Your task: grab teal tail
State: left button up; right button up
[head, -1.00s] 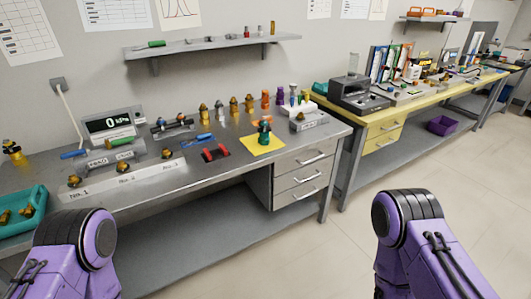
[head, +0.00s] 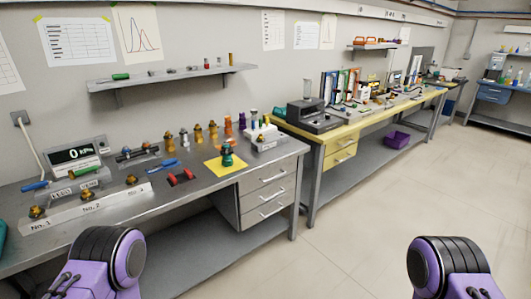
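A small teal-green fitting (head: 227,159) stands on a yellow mat (head: 213,170) near the right end of the grey workbench (head: 190,185). It is too small to tell whether it is the teal tail, and I cannot make out a separate tail part. A sliver of a teal tray (head: 2,238) shows at the left edge; its contents are out of the picture. Only purple and black links of my two arms show at the bottom. Both grippers are out of view, so nothing shows of what they hold.
Red-and-black holder (head: 181,177), blue tool (head: 162,165) and a row of brass fittings (head: 183,139) stand on the bench. A pressure display (head: 76,155) stands at the left. A yellow-topped bench (head: 330,133) continues right. The floor (head: 380,210) is clear at the right.

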aim_at(227, 160)
jog(key=z, duration=0.6)
jog(key=i, duration=1.65)
jog(key=u, duration=0.5)
